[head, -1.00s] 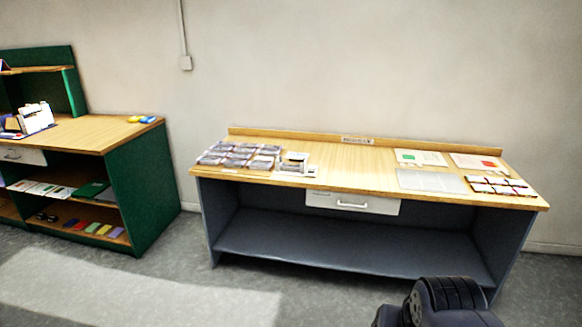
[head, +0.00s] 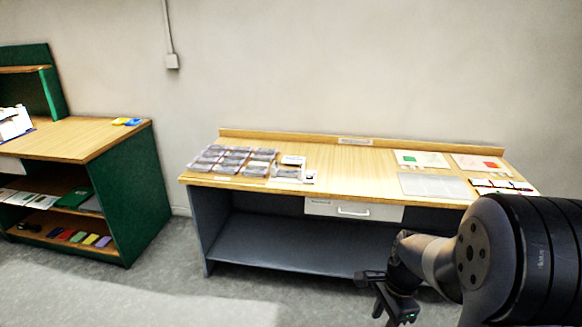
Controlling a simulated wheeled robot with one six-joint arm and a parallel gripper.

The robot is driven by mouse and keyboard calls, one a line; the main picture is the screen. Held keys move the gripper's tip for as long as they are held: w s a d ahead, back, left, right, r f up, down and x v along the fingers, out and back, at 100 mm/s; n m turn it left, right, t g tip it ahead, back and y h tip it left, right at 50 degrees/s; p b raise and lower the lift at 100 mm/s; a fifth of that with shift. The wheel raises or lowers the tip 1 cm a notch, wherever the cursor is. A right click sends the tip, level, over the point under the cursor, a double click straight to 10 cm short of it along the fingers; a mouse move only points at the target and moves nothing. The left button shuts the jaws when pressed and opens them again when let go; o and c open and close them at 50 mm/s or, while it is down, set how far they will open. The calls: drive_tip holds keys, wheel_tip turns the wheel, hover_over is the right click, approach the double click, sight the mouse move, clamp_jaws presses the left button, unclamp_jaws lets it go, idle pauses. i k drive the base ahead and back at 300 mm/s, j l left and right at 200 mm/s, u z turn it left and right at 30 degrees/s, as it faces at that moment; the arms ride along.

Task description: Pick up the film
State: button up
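A flat, pale grey sheet (head: 436,186) lies on the right part of the wooden-topped table (head: 355,165). It may be the film, but I cannot tell for sure. My gripper (head: 388,308) hangs low in front of the table, below its top and well apart from the sheet. Its fingers point downward and are partly cut off by the bottom edge of the view. I cannot tell how far apart they are, and I see nothing held between them.
Two cards, one with a green square (head: 420,160) and one with a red mark (head: 480,163), lie behind the sheet. Several grey packets (head: 232,160) fill the table's left end. A white drawer (head: 353,209) is shut. A green shelf unit (head: 150,190) stands left. The table's middle is bare.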

sight(278, 170)
drive_tip(key=i+j+z, duration=0.1)
drive_tip(key=i+j, duration=0.2)
drive_tip(key=i+j+z, duration=0.1)
drive_tip(key=i+j, duration=0.25)
drive_tip(key=i+j+z, duration=0.1)
drive_tip(key=i+j, duration=0.25)
drive_tip(key=i+j+z, duration=0.1)
drive_tip(key=i+j, duration=0.7)
drive_tip(key=i+j+z, duration=0.15)
drive_tip(key=i+j, duration=0.15)
drive_tip(key=j, duration=0.15)
drive_tip(key=i+j+z, duration=0.1)
drive_tip(key=i+j, duration=0.25)
drive_tip(key=i+j+z, duration=0.1)
drive_tip(key=i+j, duration=0.15)
drive_tip(key=j, duration=0.35)
